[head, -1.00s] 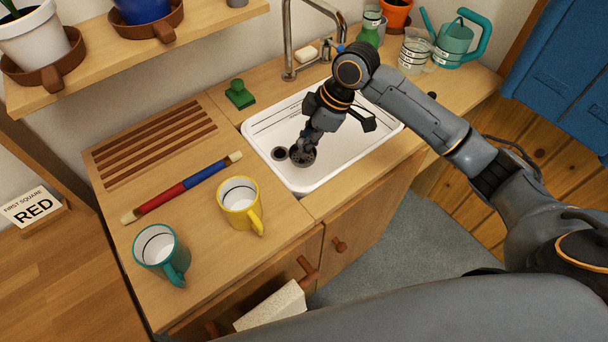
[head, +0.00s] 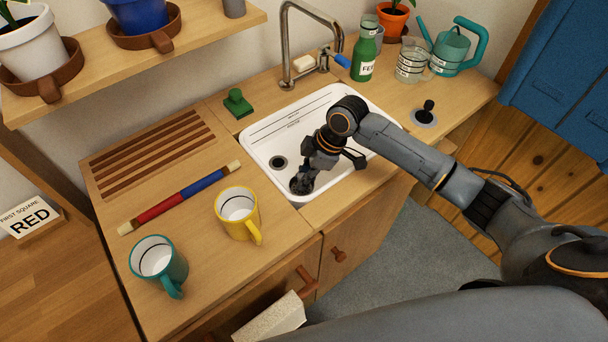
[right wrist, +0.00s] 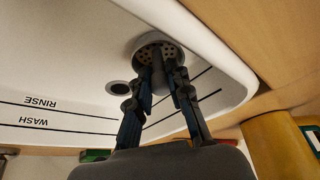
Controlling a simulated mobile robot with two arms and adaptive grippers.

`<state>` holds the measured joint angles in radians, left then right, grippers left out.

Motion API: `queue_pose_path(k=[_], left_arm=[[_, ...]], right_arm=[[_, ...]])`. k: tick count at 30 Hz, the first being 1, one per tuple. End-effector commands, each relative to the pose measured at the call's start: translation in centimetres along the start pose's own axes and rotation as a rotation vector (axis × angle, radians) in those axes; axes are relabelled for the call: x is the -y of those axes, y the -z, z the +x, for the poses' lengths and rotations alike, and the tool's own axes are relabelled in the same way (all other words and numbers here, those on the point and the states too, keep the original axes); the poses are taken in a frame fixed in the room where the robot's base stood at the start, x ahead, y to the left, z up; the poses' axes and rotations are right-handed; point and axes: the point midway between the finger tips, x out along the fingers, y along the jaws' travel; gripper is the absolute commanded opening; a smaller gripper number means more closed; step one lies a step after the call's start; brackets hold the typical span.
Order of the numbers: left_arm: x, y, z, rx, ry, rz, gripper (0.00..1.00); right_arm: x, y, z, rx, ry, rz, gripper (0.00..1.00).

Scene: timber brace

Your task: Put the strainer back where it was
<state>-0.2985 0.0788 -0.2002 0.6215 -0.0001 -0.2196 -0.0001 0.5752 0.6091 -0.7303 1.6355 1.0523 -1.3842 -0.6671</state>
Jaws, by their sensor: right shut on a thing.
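The strainer (head: 298,186) is a small dark grey cup, and it is in my right gripper (head: 304,173), at the front wall of the white sink (head: 262,153). In the right wrist view the strainer (right wrist: 152,41) shows its round perforated plate, and both fingers of the gripper (right wrist: 161,80) are closed on its middle stem. The drain hole (head: 278,162) is open and uncovered, behind and left of the strainer; it also shows in the right wrist view (right wrist: 117,88). I cannot tell whether the strainer touches the sink. My left gripper is out of view.
A yellow mug (head: 238,212) and a teal mug (head: 158,260) stand left of the sink, by a red and blue rod (head: 180,197). The tap (head: 287,50) rises behind the sink. A black-knobbed grey stopper (head: 425,115) stands on the counter to its right.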

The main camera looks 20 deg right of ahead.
Motion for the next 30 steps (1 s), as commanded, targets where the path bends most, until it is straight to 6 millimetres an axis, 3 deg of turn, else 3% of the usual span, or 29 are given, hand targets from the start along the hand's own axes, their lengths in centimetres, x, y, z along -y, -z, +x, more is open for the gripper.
queue_pose_path(k=[1, 4, 16, 30], left_arm=[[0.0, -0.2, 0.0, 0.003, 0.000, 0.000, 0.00], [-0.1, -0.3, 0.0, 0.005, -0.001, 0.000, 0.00], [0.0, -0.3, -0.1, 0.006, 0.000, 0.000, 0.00], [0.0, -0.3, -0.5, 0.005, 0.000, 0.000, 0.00]], right_arm=[[0.0, 0.0, 0.1, 0.000, 0.001, 0.000, 0.23], [0.0, 0.0, 0.1, 0.000, 0.001, 0.000, 0.41], [0.0, 0.1, -0.7, 0.000, -0.001, 0.000, 0.41], [-0.1, 0.1, -9.8, 0.001, -0.003, -0.001, 0.41]])
